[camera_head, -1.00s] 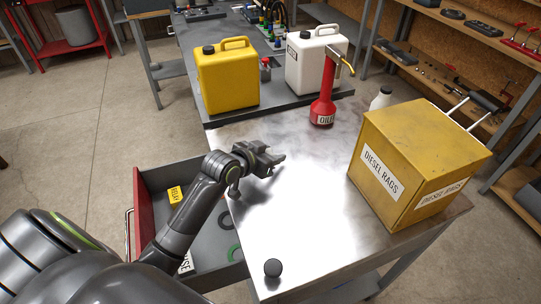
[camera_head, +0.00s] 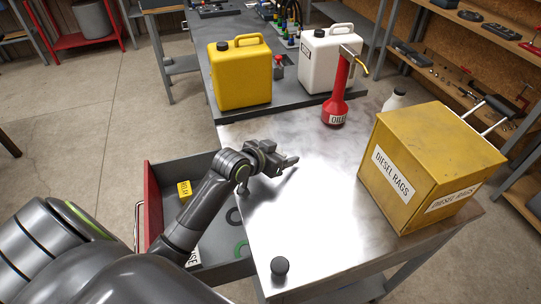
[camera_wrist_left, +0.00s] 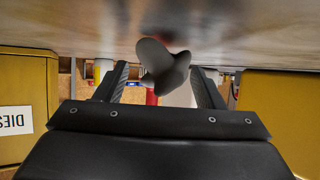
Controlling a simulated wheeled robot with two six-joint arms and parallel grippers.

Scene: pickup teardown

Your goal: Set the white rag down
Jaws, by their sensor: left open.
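No clearly white rag shows in either view. My left gripper (camera_head: 287,163) is low over the bare metal tabletop (camera_head: 315,175), left of the yellow box. In the left wrist view its two fingers (camera_wrist_left: 160,88) are apart. A dark grey, lumpy, soft-looking shape (camera_wrist_left: 163,62) shows between and beyond the fingers, against the tabletop. I cannot tell whether it is the rag in shadow, nor whether it touches a finger. My right gripper is in neither view.
A yellow DIESEL RAGS box (camera_head: 432,165) stands at right. A red oil can (camera_head: 337,100), yellow jerrycan (camera_head: 240,78) and white jerrycan (camera_head: 318,62) are behind. A black knob (camera_head: 280,266) sits near the front. An open drawer (camera_head: 152,205) is at left. The middle tabletop is clear.

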